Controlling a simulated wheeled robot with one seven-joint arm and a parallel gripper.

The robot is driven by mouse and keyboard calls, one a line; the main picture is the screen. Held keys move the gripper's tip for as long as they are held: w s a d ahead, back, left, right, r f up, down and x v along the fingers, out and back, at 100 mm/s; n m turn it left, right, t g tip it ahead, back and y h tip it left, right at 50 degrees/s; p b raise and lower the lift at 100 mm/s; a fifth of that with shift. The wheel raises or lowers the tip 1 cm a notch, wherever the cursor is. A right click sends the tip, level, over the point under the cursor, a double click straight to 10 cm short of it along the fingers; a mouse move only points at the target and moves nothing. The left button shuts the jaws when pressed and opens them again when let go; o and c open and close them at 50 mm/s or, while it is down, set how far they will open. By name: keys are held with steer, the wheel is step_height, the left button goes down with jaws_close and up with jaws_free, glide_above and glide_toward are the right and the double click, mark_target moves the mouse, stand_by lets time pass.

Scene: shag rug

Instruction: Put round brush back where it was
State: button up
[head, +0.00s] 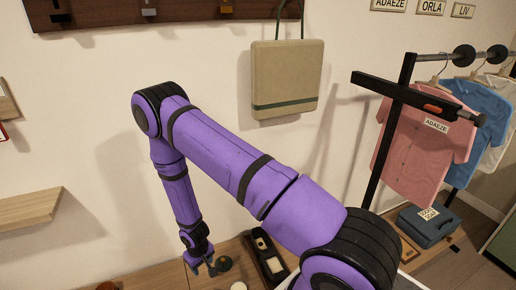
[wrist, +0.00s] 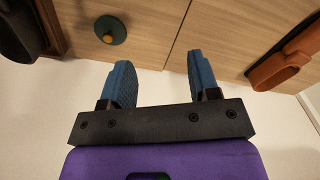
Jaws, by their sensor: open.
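A round dark green disc with a brass-coloured knob (wrist: 110,30), which looks like the round brush, lies on the light wooden top. It also shows in the head view as a dark round thing (head: 224,263) just right of my gripper (head: 206,269). In the wrist view my gripper (wrist: 159,75) has its two blue fingers spread, with nothing between them. The disc is apart from the fingers, beyond the left one in that view. I cannot tell which spot the brush came from.
A dark tray (head: 272,268) stands right of the disc, with a pale round thing (head: 238,286) nearby. An orange-brown object (wrist: 278,72) lies at the wrist view's right. A beige bag (head: 286,75) hangs on the wall. A clothes rack (head: 408,95) stands at right.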

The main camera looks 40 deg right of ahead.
steer(key=w+d+r+t, duration=0.1)
steer(key=w+r, duration=0.2)
steer(key=r, duration=1.2)
steer(key=w+d+r+t, duration=0.1)
steer(key=w+r, duration=0.2)
steer(key=r, duration=1.1)
steer(key=s+d+r+m, duration=0.1)
steer(key=s+r, duration=0.2)
steer(key=r, duration=0.6)
steer(key=s+d+r, duration=0.1)
steer(key=s+r, duration=0.3)
steer(key=r, duration=0.5)
steer(key=s+d+r+t, duration=0.1)
steer(key=s+r, duration=0.7)
steer(key=s, duration=0.3)
steer(key=s+d+r+t, duration=0.1)
steer(key=s+d+r, duration=0.1)
steer(key=s+r, duration=0.5)
steer(key=s, duration=0.5)
steer(key=shift+s+r+t, duration=0.15)
steer(key=shift+r+t, duration=0.2)
steer(key=shift+t, duration=0.05)
